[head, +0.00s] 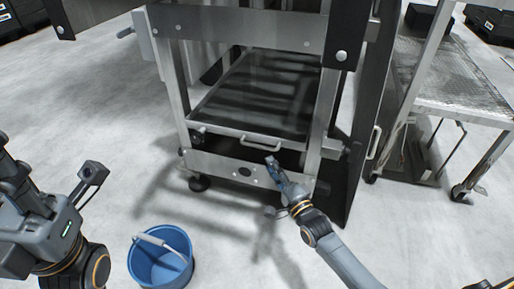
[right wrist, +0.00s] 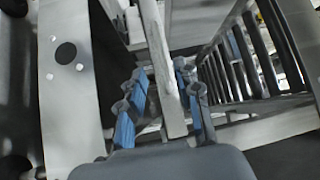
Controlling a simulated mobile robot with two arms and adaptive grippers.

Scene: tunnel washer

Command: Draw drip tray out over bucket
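The drip tray (head: 262,92) is a dark, shallow tray in the lower part of the washer frame. Its pale front edge carries a bar handle (head: 260,146). My right gripper (head: 272,161) is just below the handle's right end. In the right wrist view its blue-padded fingers (right wrist: 164,105) are apart, on either side of a pale bar (right wrist: 162,60); I cannot tell whether they touch it. The blue bucket (head: 160,262) stands on the floor, front left of the frame, its pale handle across the top. My left gripper (head: 91,172) is left of the bucket, away from the tray; its finger opening is unclear.
The frame's lower panel (head: 222,168) with a dark oval hole is below the tray. A caster (head: 199,183) stands at its left. A wheeled metal table (head: 450,85) is at the right. The floor between bucket and frame is clear.

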